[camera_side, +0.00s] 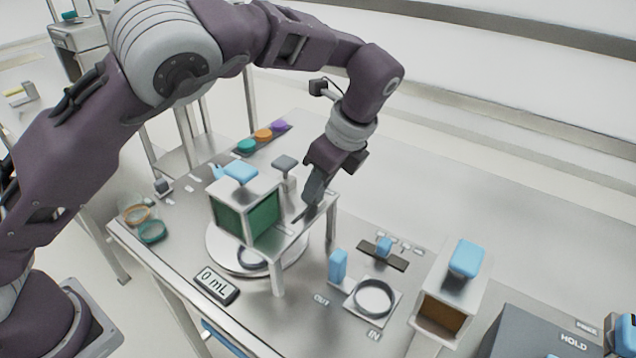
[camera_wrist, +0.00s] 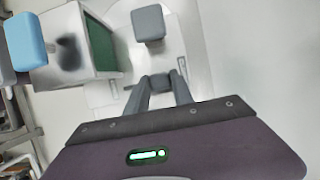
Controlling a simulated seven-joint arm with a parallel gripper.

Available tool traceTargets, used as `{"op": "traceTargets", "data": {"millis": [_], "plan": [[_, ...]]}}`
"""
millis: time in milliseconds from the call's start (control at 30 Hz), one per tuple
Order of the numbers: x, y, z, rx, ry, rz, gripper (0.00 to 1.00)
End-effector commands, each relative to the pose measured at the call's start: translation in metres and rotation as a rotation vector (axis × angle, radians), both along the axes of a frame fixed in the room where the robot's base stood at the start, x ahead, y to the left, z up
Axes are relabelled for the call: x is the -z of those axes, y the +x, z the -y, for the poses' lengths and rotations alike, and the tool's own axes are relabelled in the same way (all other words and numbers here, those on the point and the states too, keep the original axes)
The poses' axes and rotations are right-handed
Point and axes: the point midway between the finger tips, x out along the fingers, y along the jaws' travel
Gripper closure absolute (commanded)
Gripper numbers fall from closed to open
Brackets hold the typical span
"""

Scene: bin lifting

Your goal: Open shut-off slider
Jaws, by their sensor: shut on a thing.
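My gripper (camera_side: 311,200) reaches down onto the top of a raised metal stand (camera_side: 288,238), right of a box with green sides (camera_side: 248,215). In the wrist view its two grey fingers (camera_wrist: 160,88) close on a small dark grey block (camera_wrist: 161,79), which appears to be the shut-off slider. The block sits at the stand's top between short slot-like marks. In the side view the fingers hide it. A separate grey square-topped knob (camera_side: 285,162) stands behind the fingers; it also shows in the wrist view (camera_wrist: 148,23).
A readout showing 0 mL (camera_side: 216,285) lies at the table's front. To the right are a blue block (camera_side: 338,266), a ring on a white plate (camera_side: 374,297) and a blue-topped box (camera_side: 451,290). The back right table is clear.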

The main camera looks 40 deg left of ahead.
Motion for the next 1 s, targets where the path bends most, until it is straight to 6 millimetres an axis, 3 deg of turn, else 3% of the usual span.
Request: {"op": "traceTargets", "data": {"millis": [67,400,700,733,800,833,1000], "plan": [[-0.001,-0.001,0.0,0.0,-0.002,0.003,1.0],[-0.001,-0.052,0.0,0.0,-0.002,0.001,1.0],[0.0,-0.056,0.0,-0.002,0.0,-0.004,1.0],[0.0,-0.056,0.0,-0.001,0.0,-0.005,0.67],[0.0,-0.056,0.0,-0.001,0.001,-0.005,0.54],[0.0,-0.056,0.0,-0.001,0.0,-0.005,0.49],[0.0,-0.055,0.0,-0.001,0.0,-0.002,0.49]]}}
